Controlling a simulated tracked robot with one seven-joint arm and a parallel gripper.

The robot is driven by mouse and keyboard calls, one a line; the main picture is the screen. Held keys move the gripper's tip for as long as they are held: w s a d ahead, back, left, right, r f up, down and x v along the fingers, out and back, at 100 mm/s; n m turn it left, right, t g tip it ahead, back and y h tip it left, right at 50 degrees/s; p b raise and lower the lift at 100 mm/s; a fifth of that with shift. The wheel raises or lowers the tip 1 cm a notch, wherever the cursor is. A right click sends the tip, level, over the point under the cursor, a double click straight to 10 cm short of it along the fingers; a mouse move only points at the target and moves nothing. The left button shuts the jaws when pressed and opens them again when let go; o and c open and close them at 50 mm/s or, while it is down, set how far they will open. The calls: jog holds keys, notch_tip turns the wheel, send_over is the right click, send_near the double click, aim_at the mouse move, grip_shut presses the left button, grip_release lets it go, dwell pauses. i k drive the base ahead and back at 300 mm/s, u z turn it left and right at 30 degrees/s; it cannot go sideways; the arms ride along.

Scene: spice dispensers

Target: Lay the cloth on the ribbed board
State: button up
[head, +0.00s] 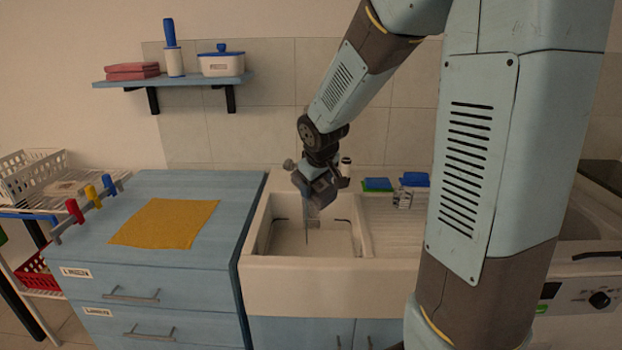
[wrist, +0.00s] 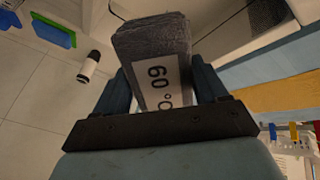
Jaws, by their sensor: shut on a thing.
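My gripper (head: 314,205) hangs over the sink basin in the head view. It is shut on a grey, folded, rough-textured cloth (wrist: 150,35), seen between the two fingers in the wrist view. A white tag printed "60°" lies on the cloth's near face. In the head view the held cloth is small and hard to make out. The ribbed board (head: 388,228) is the pale grooved draining surface right of the basin; my arm column hides its right part. A yellow cloth (head: 168,222) lies flat on the blue counter at left.
The white sink (head: 330,289) has a raised front rim. Coloured pegs (head: 91,194) line the counter's left edge. A shelf (head: 172,81) hangs on the wall.

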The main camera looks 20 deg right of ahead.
aim_at(414, 240)
jog(key=k, duration=1.5)
